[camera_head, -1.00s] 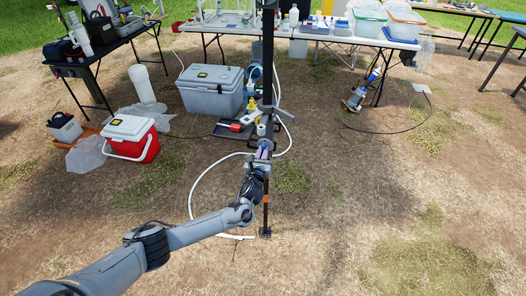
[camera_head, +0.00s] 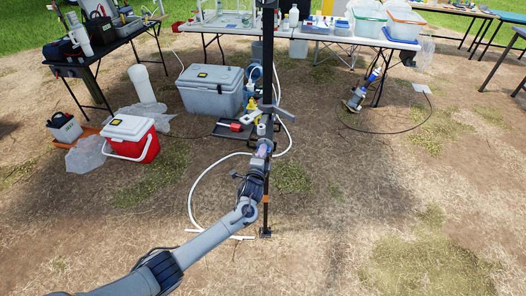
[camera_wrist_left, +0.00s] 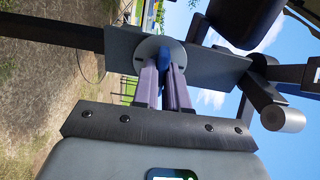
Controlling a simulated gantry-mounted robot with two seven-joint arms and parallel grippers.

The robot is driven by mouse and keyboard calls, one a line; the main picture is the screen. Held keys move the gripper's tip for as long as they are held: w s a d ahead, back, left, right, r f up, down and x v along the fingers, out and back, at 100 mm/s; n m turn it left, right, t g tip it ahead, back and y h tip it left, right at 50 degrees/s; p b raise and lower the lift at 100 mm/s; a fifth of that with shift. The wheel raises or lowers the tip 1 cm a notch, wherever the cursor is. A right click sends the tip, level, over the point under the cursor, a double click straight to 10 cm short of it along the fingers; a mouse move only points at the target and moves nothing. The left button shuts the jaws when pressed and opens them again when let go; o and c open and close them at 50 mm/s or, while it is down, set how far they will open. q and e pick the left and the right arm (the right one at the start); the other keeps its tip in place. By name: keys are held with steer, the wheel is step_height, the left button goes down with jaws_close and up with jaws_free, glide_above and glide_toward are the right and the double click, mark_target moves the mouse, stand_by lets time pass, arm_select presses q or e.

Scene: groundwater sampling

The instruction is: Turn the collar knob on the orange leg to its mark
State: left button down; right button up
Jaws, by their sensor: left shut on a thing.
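The dark upright leg (camera_head: 266,219) with an orange band stands in the middle of the head view. My left gripper (camera_head: 263,147) is at this leg, well above the band, and its wrist hides part of it. In the left wrist view, my left gripper's two pale fingers (camera_wrist_left: 165,82) are shut on the collar knob (camera_wrist_left: 151,48), which shows as a grey round disc with a blue part beside the fingers. It sits against a dark grey plate (camera_wrist_left: 213,68). The fingers hide part of the knob, and I cannot make out a mark.
A white hose (camera_head: 194,190) curves over the ground around the leg's left side. A red cooler (camera_head: 131,139) and a grey cooler (camera_head: 211,96) stand to the left and behind. Open dry ground lies to the right.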

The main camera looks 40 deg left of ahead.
arm_select(q)
steer(key=n+b, duration=0.1)
steer(key=n, duration=1.6)
steer(key=shift+n, duration=0.3)
steer(key=c, duration=1.1)
jaws_free()
steer(key=shift+s+d, duration=0.1)
